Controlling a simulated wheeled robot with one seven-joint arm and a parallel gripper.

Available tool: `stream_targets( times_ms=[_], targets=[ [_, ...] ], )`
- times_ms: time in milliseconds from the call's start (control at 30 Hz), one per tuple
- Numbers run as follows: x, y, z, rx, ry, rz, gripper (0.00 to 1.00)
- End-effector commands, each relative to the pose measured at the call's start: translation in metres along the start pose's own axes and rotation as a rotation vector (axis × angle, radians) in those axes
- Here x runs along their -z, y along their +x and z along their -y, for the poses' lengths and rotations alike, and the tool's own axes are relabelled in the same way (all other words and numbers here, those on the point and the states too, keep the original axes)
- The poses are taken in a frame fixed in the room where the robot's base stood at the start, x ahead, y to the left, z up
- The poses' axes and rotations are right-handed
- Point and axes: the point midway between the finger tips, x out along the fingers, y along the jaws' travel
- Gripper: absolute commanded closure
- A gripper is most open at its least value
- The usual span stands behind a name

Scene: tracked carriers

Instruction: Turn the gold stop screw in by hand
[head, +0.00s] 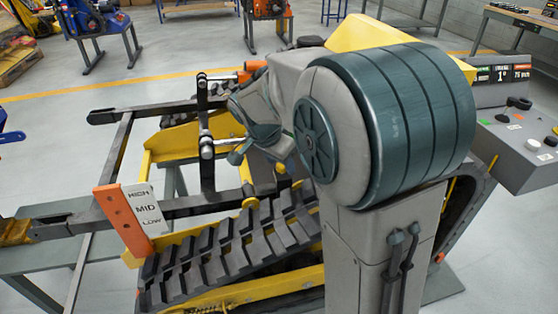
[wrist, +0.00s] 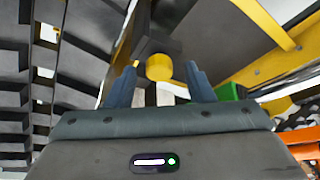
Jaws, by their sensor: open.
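In the wrist view a round gold screw head (wrist: 159,67) sits on a dark block straight ahead. My gripper (wrist: 161,80) is open, with one blue-grey finger on each side of the screw head. A gap shows between the head and each finger, and I see no contact. How deep the fingers reach along the screw is hard to tell. In the head view my arm covers much of the gripper and the work spot. Small gold-yellow knobs (head: 249,196) show above the track there; I cannot tell which is the stop screw.
A black track (head: 215,250) on a yellow frame runs below my arm. Dark bars of a frame (head: 118,150) and a HIGH/MID/LOW plate (head: 148,210) with an orange strip stand to the left. A grey control console (head: 515,150) is at right.

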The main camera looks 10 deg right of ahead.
Motion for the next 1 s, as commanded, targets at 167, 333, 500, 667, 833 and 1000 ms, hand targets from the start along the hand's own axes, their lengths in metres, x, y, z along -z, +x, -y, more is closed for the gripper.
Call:
stream_targets(
  times_ms=[167, 333, 500, 667, 833, 1000],
  targets=[
    [0.001, -0.025, 0.001, 0.006, -0.002, -0.001, 0.52],
    [0.001, -0.064, 0.001, 0.007, -0.001, -0.002, 0.52],
    [0.001, -0.101, 0.001, 0.006, 0.0, -0.001, 0.52],
    [0.0, -0.125, 0.001, 0.004, -0.001, -0.001, 0.52],
    [0.0, -0.136, 0.001, 0.003, 0.0, 0.0, 0.52],
    [-0.001, -0.137, 0.001, 0.003, -0.001, 0.0, 0.52]
  ],
)
